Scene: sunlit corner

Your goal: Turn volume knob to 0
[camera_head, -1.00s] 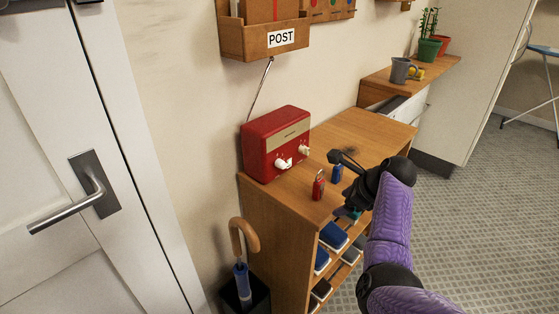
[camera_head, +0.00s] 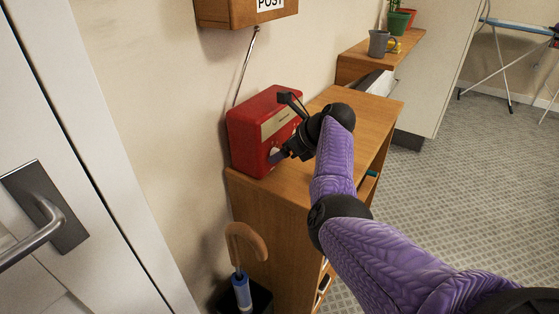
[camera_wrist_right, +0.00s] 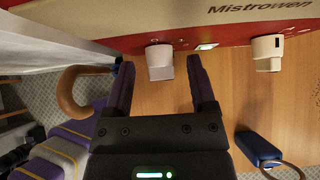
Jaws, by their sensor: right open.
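The red radio (camera_head: 250,132) stands on the wooden cabinet, its front with two white knobs. In the right wrist view the left knob (camera_wrist_right: 159,62) sits between the two spread fingers of my right gripper (camera_wrist_right: 161,66), with a visible gap on each side. The right knob (camera_wrist_right: 267,53) is outside the fingers, to the right. I cannot read labels telling which knob is volume. In the head view my right gripper (camera_head: 276,156) is at the radio's lower front; it hides most of the knobs. My left gripper is out of view.
An umbrella (camera_head: 242,270) stands below left, a door handle (camera_head: 45,215) further left. A grey mug (camera_head: 378,43) is on the back shelf.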

